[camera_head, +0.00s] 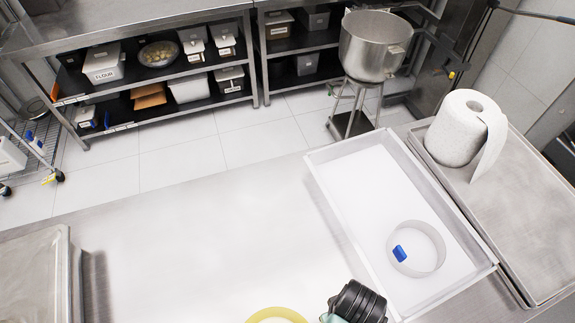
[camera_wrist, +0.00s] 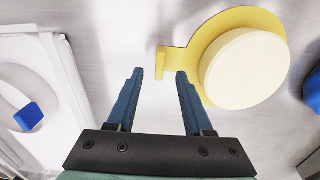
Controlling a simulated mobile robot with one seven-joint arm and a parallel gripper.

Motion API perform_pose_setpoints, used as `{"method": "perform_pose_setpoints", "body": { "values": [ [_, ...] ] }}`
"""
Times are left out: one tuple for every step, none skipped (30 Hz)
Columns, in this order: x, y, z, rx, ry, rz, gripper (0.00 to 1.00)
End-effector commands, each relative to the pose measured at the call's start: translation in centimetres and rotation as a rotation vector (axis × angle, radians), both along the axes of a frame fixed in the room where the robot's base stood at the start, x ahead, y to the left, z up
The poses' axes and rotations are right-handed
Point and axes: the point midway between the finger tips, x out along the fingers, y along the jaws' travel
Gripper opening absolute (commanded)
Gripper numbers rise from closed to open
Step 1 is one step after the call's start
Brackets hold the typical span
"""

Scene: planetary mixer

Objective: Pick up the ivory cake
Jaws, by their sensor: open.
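The ivory cake (camera_wrist: 246,68) is a round, pale, smooth-topped disc in the wrist view, at upper right. It rests on a round yellow board (camera_wrist: 203,45) whose short tab (camera_wrist: 161,62) points left. My gripper (camera_wrist: 159,72) is open and empty. Its two blue fingers reach up the picture, with the tab just beyond and between their tips. The cake is to the right of the right finger, not between the fingers. In the head view the yellow board (camera_head: 277,312) shows only as an arc at the bottom edge, left of my dark wrist.
A white-lined tray (camera_head: 350,190) stands right of the board, holding a pale ring (camera_head: 440,255) with a blue clip (camera_head: 400,253). A paper roll (camera_head: 458,128) stands on a metal tray (camera_head: 520,190) farther right. A blue object (camera_wrist: 312,90) is cut off at right. The left-centre table is clear.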

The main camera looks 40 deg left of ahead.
Motion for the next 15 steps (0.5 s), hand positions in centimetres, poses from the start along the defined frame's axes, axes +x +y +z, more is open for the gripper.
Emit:
{"method": "perform_pose_setpoints", "body": {
  "values": [
    [-0.1,0.0,-0.5,0.000,0.005,0.000,0.51],
    [-0.1,0.0,-0.9,0.001,0.006,0.000,0.51],
    [-0.2,0.0,-1.4,0.000,0.006,0.000,0.51],
    [-0.1,0.0,-1.9,0.000,0.004,0.000,0.51],
    [-0.1,0.0,-2.3,0.000,0.005,0.000,0.51],
    [-0.1,0.0,-2.8,0.000,0.003,0.000,0.51],
    [-0.1,0.0,-3.1,0.000,0.004,0.000,0.51],
    [-0.1,0.0,-3.3,0.000,0.002,0.000,0.51],
    [0.0,0.0,-3.5,0.000,0.001,0.000,0.51],
    [-0.1,0.0,-3.6,0.000,0.001,0.000,0.51],
    [-0.1,0.0,-3.7,0.000,0.001,0.000,0.51],
    [-0.1,0.0,-3.8,0.000,0.001,0.000,0.51],
    [-0.1,0.0,-3.8,0.000,0.001,0.000,0.51],
    [0.0,0.0,-3.8,0.000,0.000,0.000,0.51],
    [0.0,0.0,-3.8,0.000,0.000,0.000,0.51]
  ]
}}
